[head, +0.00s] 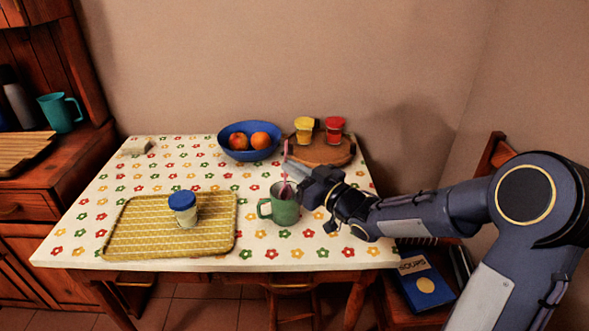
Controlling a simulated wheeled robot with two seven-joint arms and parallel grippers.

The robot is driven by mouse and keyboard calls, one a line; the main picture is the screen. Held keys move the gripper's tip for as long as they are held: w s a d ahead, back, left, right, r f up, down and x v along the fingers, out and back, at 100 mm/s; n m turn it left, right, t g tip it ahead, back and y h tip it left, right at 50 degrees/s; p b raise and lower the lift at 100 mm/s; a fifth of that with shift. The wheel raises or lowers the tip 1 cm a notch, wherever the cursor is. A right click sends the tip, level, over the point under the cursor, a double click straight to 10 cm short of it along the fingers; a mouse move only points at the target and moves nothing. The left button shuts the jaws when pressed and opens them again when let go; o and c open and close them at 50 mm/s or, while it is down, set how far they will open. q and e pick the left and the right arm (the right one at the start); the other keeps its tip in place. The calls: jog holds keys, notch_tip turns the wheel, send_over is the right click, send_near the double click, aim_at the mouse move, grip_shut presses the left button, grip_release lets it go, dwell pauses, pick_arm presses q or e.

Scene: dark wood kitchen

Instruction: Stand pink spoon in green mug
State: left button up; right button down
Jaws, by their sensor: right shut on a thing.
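The green mug (284,211) stands upright on the flowered tablecloth, right of the yellow tray, with its handle to the left. The pink spoon (286,153) is upright, its thin handle rising above the mug. My right gripper (290,172) is shut on the spoon, just above the mug's rim. The spoon's lower part shows over the mug opening; whether it touches the mug's bottom is hidden. My left gripper is not in view.
A yellow tray (130,240) holds a jar with a blue lid (183,201). Behind are a blue bowl (236,153) of fruit and a round wooden board (318,153) with yellow-topped and red-topped jars. The table's front right is clear.

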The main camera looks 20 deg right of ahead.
jog(key=shift+f, duration=0.5)
jog(key=c, duration=1.5)
grip_release()
jog(key=v, duration=0.7)
jog(key=shift+s+d, duration=0.15)
jog(key=shift+s, duration=0.2)
jog(key=shift+d, duration=0.1)
